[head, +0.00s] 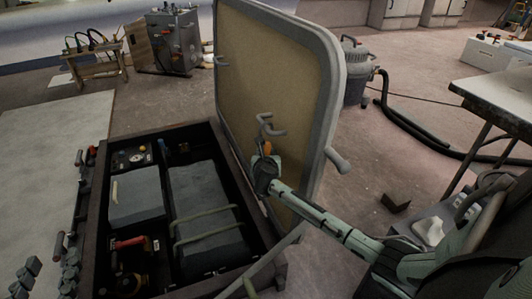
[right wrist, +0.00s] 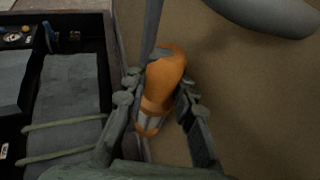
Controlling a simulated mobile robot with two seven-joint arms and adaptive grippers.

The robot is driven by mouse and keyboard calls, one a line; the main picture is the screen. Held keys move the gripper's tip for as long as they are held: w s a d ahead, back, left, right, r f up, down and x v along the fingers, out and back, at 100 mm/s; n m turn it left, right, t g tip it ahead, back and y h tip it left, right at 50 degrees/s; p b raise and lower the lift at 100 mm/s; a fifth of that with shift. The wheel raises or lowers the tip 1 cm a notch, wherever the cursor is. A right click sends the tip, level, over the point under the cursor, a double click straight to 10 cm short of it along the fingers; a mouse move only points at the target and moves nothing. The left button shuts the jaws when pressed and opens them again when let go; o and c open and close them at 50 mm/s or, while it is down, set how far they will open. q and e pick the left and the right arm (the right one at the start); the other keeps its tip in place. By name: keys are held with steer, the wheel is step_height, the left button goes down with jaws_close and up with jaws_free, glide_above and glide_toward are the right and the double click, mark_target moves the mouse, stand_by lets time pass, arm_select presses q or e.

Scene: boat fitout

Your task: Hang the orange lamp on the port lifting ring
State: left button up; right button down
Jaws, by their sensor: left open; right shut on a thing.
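The orange lamp (head: 267,148) is upright beside the open hatch lid, just below a bent grey fitting (head: 270,128) on the lid's inner face. The fitting may be a lifting ring; I cannot tell whether the lamp hangs on it. My right gripper (head: 264,164) is shut on the lamp. In the right wrist view, the lamp (right wrist: 163,80) is tilted between the fingers of my right gripper (right wrist: 158,103). A grey bar (right wrist: 151,28) crosses its top; I cannot tell whether they touch. My left gripper is not in view.
The raised hatch lid (head: 285,75) stands over an open locker (head: 196,130) holding grey boxes and gear. A grey handle (head: 338,160) sticks out at the lid's right edge. A vacuum (head: 355,75) with a hose stands behind. A table (head: 495,95) is at right.

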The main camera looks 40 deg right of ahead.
stand_by(0.4)
steer(key=c, duration=1.3)
jaws_free()
steer(key=shift+o, duration=1.4)
steer(key=shift+f, duration=0.2)
steer(key=o, duration=0.5)
steer(key=shift+r, duration=0.15)
